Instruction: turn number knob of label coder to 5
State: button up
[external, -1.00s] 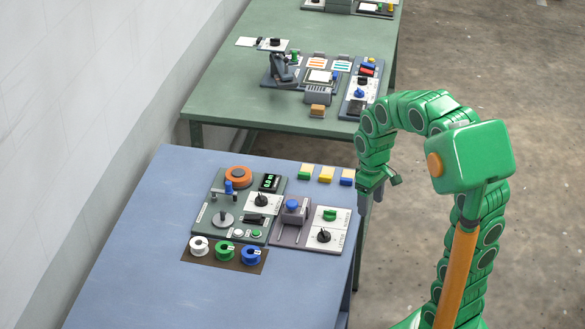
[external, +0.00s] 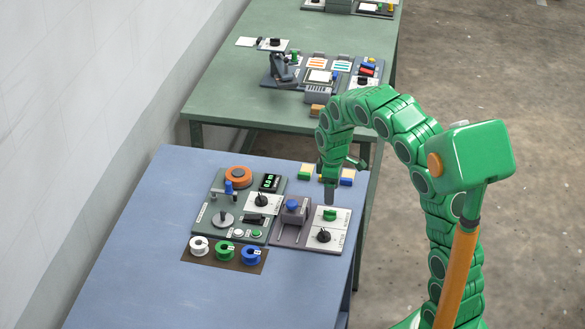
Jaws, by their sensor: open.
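On the blue table, a white-faced panel (external: 343,226) at the right of the device row carries a green knob (external: 330,215) and, nearer the front, a black pointer knob (external: 324,236). I cannot read the labels, so I cannot tell for sure which knob is the label coder's number knob, nor its setting. My gripper (external: 331,199) points down just above or behind the green knob, its tips close to it. The gripper is open; whether it touches the knob cannot be told. A further black pointer knob (external: 261,200) sits on the grey-green panel to the left.
Beside the white panel stands a grey press unit with a blue knob (external: 292,205). The left panel bears an orange disc (external: 238,177) and a display (external: 270,182). Several spools (external: 224,250) lie in front, coloured blocks (external: 306,173) behind. The table's left side is clear.

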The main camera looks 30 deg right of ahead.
aim_at(330, 211)
jog(key=shift+w+f, duration=0.1)
jog(key=shift+f, duration=3.9)
jog(key=c, duration=1.1)
jog(key=shift+o, duration=0.2)
